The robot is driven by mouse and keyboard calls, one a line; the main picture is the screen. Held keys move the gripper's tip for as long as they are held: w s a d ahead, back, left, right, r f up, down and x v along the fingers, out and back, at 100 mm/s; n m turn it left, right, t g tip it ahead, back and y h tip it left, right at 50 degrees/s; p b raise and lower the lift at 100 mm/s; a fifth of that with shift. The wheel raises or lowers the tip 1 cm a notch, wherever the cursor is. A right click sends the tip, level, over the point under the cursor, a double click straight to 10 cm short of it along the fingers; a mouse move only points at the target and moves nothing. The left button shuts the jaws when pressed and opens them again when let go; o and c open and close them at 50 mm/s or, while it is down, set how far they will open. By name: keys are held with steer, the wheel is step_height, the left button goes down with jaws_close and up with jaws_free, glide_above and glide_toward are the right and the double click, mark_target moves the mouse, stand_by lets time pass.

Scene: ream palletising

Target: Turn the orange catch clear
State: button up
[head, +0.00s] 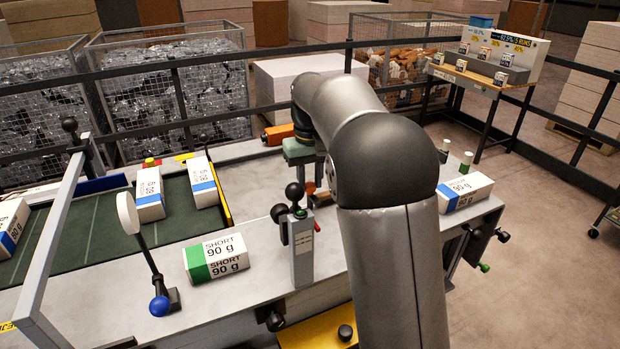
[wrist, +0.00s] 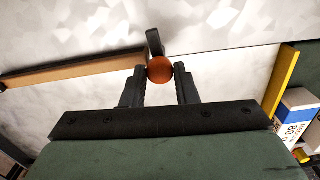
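The orange catch shows in the wrist view as a round orange knob (wrist: 160,70) on a short dark stem (wrist: 154,42). In the head view my gripper's green body (head: 300,150) is over the table beyond the grey post. A small orange-brown part (head: 308,187) shows just below it, partly hidden by my arm.
A grey post with black knobs (head: 302,245) stands close in front of my gripper. A green-ended ream (head: 215,258) lies left of it, and a blue-banded ream (head: 464,193) lies to the right. A brown bar (wrist: 70,68) runs left of the knob in the wrist view.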

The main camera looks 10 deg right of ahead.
mark_target(310, 184)
steer(key=shift+m, duration=0.6)
steer(key=o, duration=1)
steer(key=shift+r, duration=0.1)
step_height(310, 184, up, 17)
steer(key=shift+p, duration=0.45)
steer(key=shift+r, duration=0.1)
